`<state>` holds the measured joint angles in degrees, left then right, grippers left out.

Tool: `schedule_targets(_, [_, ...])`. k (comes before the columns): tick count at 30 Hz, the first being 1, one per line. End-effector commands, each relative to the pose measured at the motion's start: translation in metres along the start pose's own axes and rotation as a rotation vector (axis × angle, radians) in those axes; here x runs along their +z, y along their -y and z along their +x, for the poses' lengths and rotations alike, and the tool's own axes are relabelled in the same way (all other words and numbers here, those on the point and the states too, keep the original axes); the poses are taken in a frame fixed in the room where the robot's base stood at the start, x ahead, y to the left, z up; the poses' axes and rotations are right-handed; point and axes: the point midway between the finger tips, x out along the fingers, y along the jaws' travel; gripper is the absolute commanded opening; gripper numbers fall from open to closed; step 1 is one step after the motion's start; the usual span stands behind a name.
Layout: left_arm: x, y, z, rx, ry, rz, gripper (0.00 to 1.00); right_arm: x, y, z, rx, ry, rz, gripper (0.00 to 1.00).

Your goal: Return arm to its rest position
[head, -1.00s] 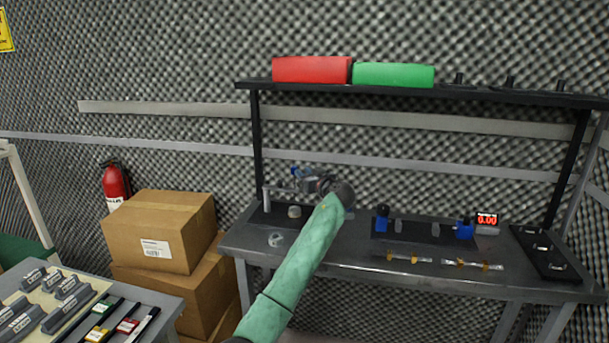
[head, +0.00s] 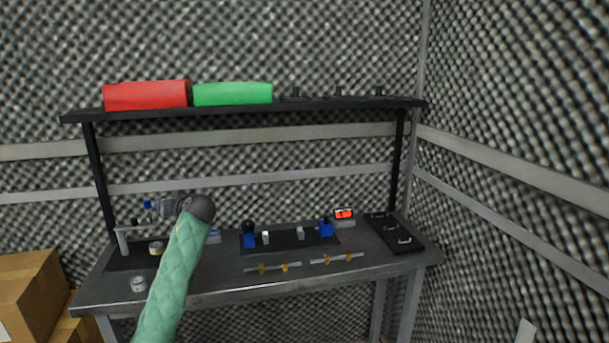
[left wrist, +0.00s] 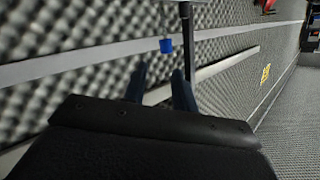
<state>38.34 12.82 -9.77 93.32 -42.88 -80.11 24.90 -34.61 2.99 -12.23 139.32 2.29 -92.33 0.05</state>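My left arm, in a green quilted sleeve (head: 175,275), reaches up from the bottom of the head view over the left part of the workbench. Its grey gripper (head: 166,207) points left, above the bench's left end, and is partly hidden by the wrist. In the left wrist view the two dark fingers of the left gripper (left wrist: 160,88) stand apart with nothing held between them. My right arm and gripper are not in view.
The grey workbench (head: 210,283) holds a black fixture with blue clamps (head: 290,239), a red display (head: 343,214) and a black rack (head: 396,232). Red (head: 147,95) and green (head: 232,94) bins sit on the shelf above. Cardboard boxes (head: 28,295) stand left; a foam wall closes the right.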

Motion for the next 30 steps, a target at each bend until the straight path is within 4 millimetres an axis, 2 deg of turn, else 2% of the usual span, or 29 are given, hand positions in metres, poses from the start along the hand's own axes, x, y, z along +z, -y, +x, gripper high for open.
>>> schedule_targets(5, [-0.016,-0.002,-0.047,0.145,0.016,0.046,0.28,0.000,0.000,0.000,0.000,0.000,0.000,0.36])
schedule_targets(8, [-0.008,-0.007,-0.075,0.238,0.028,0.085,0.28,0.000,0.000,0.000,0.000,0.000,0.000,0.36])
schedule_targets(11, [0.011,-0.014,-0.103,0.333,0.040,0.128,0.28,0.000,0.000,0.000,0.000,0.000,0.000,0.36])
schedule_targets(17, [0.063,-0.026,-0.155,0.503,0.070,0.206,0.28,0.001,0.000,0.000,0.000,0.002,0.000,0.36])
schedule_targets(24, [0.152,-0.032,-0.225,0.712,0.128,0.287,0.28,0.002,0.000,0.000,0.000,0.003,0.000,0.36])
schedule_targets(30, [0.225,-0.027,-0.279,0.849,0.196,0.316,0.28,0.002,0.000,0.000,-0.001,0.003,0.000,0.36])
